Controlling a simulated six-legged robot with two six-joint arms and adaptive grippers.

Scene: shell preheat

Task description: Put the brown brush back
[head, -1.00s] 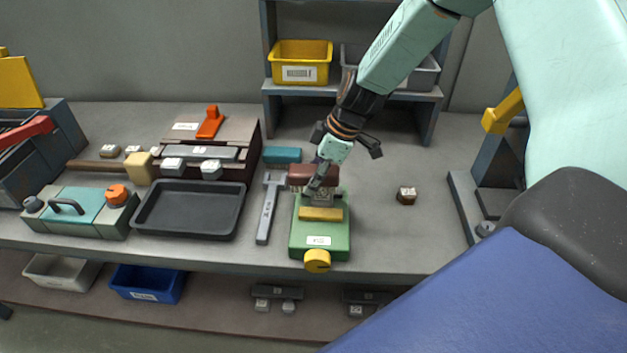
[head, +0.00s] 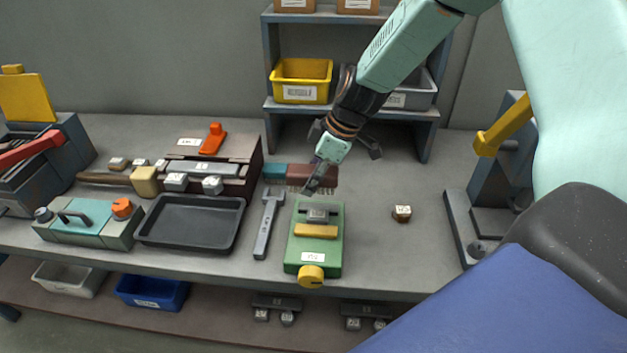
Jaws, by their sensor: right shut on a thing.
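The brown brush (head: 304,173), a reddish-brown block with pale bristles on its underside, is in my right gripper (head: 320,181). The gripper is shut on its right part; the fingers cover some of it. The brush is just behind the green device (head: 294,256) with a yellow knob. Its left end meets or overlaps a teal block (head: 273,173) in the picture; I cannot tell whether they touch. I cannot tell whether the bristles touch the bench. My left gripper is not in view.
A grey wrench (head: 266,226) lies left of the green device. A black tray (head: 190,240) and a hammer with a wooden head (head: 145,181) are further left. Shelves with a yellow bin (head: 301,68) stand behind.

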